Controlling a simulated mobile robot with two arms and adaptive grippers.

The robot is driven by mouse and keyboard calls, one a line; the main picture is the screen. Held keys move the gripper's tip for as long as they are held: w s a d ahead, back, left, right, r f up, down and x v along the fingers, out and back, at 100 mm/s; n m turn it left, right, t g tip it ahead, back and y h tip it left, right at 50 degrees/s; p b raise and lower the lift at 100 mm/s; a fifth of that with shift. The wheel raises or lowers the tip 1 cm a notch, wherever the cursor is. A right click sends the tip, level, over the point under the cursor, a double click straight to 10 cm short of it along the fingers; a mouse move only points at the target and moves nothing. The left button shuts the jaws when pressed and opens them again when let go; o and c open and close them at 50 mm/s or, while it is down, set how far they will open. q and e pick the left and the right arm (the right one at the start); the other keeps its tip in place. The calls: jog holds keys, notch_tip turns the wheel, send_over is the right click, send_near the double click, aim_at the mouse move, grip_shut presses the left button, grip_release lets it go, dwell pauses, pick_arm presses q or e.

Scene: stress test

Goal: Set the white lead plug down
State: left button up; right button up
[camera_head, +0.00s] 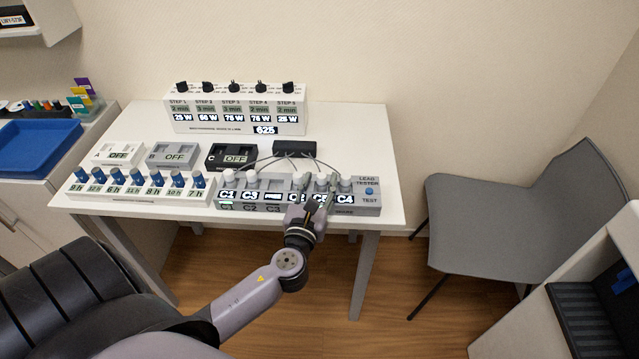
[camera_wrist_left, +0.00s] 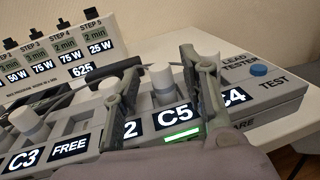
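The grey lead tester (camera_head: 372,208) lies along the front right of the white table. Several white lead plugs stand upright in it, with thin cables leading back to a dark block (camera_head: 294,148). In the left wrist view, one white plug (camera_wrist_left: 162,82) stands at the C5 label, above a lit green bar. My left gripper (camera_head: 312,205) is over the tester's front. Its fingers (camera_wrist_left: 164,88) are open on either side of the C5 plug, with gaps visible. Another white plug (camera_wrist_left: 205,68) is partly hidden behind the right finger. My right gripper is not in view.
A blue TEST button (camera_head: 369,191) is at the tester's right end. Behind stands a step panel (camera_head: 240,125) with black knobs. Left are boxes marked OFF (camera_head: 174,155) and a row of blue knobs (camera_head: 137,179). A grey chair (camera_head: 515,205) stands right of the table.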

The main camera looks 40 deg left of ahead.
pick_arm(q)
jog(key=b+v, duration=0.2)
jog(key=v, duration=0.9)
jog(key=shift+s, duration=0.3)
jog(key=s+f+n+g+h, duration=0.1)
jog(key=s+f+n+g, duration=0.25)
jog(key=f, duration=0.85)
jog(key=s+d+f+n+g+h, duration=0.1)
jog(key=s+f+n+g, duration=0.2)
jog(key=f, duration=0.9)
jog(key=s+f+n+g+h, duration=0.25)
jog(key=f+n, duration=0.25)
jog(key=f, duration=0.7)
jog(key=s+d+f+n+g+h, duration=0.1)
jog(key=s+d+f+n+g, duration=0.1)
jog(key=s+f+n, duration=0.7)
jog(key=s+d+f+n+g, duration=0.2)
jog(key=s+f+n+g, duration=0.3)
jog(key=s+f+n, duration=0.4)
jog(key=s, duration=0.5)
jog(key=shift+s+d+f+h, duration=0.15)
jog(key=shift+s+f+h, duration=0.05)
jog(key=shift+s+h, duration=0.15)
